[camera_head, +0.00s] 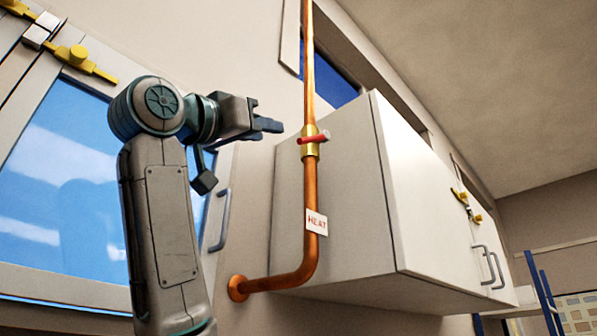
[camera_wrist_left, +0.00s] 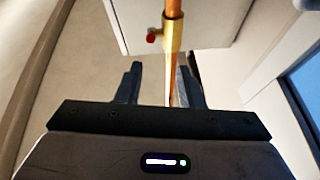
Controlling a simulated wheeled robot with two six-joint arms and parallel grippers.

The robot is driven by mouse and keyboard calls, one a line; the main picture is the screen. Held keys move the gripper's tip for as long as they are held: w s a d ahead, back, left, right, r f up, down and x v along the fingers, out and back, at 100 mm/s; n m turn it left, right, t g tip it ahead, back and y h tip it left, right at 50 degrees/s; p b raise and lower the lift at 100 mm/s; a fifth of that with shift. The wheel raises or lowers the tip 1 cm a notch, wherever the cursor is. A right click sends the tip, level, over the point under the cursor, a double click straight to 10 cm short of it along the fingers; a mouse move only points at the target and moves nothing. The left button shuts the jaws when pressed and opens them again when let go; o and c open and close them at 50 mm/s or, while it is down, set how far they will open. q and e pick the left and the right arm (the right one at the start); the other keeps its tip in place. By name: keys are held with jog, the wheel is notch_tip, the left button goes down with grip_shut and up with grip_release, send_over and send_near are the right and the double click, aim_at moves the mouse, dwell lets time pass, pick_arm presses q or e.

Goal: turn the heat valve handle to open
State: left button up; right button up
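The heat valve is a brass body (camera_head: 310,147) on a vertical copper pipe, with a red handle (camera_head: 315,138) lying roughly crosswise to the pipe. A white tag (camera_head: 316,222) reading HEAT hangs on the pipe below. My left gripper (camera_head: 276,125) is just left of the valve, pointing towards it and apart from the handle. In the left wrist view my gripper (camera_wrist_left: 160,78) is open and empty, its two fingers spread. The red handle end (camera_wrist_left: 151,37) and brass body (camera_wrist_left: 173,36) show beyond the fingertips. My right gripper is in neither view.
A white wall cabinet (camera_head: 340,200) stands close behind and right of the pipe. The pipe bends at the bottom into a wall flange (camera_head: 238,288). A blue-paned window or door (camera_head: 60,190) with a handle (camera_head: 220,220) is behind my left arm.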

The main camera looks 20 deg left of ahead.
aim_at(308, 140)
pick_arm(q)
jog(key=shift+m, duration=0.3)
jog(key=w+d+p, duration=0.1)
jog(key=w, duration=0.1)
jog(key=w+d+r+p, duration=0.2)
jog(key=w+d, duration=0.1)
jog(key=shift+w, duration=0.3)
jog(key=shift+w+r+p, duration=0.3)
jog(key=shift+w+p, duration=0.15)
jog(key=shift+w, duration=0.15)
jog(key=shift+w+r+p, duration=0.25)
jog(key=shift+w+p, duration=0.15)
jog(key=shift+w, duration=0.2)
jog(key=shift+p+x, duration=0.55)
jog(key=shift+x, duration=0.45)
jog(key=shift+w, duration=0.2)
jog(key=shift+w+d, duration=0.1)
jog(key=shift+d, duration=0.05)
jog(key=c, duration=0.4)
grip_shut()
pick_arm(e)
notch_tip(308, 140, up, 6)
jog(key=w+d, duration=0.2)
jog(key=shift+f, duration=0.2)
